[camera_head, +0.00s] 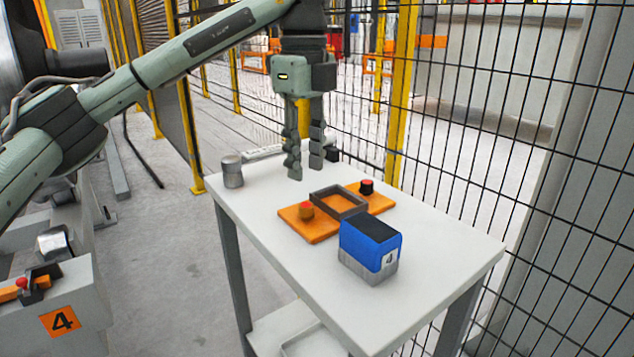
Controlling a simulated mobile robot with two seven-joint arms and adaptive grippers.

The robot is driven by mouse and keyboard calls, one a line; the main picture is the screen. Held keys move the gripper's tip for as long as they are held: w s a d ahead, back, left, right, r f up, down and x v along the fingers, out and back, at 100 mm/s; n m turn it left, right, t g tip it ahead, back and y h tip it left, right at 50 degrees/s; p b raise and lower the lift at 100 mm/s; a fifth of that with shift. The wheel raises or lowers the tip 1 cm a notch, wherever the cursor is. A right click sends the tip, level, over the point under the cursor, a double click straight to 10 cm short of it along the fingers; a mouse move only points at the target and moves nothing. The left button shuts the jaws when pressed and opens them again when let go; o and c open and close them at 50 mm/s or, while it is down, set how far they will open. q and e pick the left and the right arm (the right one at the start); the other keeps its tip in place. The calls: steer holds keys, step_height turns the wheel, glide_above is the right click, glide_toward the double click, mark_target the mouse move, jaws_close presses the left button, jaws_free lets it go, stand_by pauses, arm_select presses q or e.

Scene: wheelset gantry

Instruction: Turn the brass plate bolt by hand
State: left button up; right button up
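An orange plate (317,229) lies flat on the white table. A small brass-coloured bolt head (306,210) stands upright near its left end. A dark rectangular frame (339,200) sits across the plate's middle, and a black knob (366,187) stands at its right end. My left gripper (304,170) points down above the table, behind and above the brass bolt as seen here, and apart from it. Its two fingers are spread with an empty gap between them. My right gripper is not in view.
A blue and grey box (370,248) marked 4 stands close in front of the plate. A grey cylinder (232,171) stands at the table's left corner. A wire mesh fence (540,130) runs behind the table (440,262). The table's front right is clear.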

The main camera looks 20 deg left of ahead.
mark_target(307, 205)
arm_select(q)
steer(key=shift+w+f, duration=0.2)
steer(key=shift+w, duration=0.2)
steer(key=f, duration=0.5)
steer(key=shift+s+f, duration=0.25)
steer(key=shift+f, duration=0.8)
jaws_close()
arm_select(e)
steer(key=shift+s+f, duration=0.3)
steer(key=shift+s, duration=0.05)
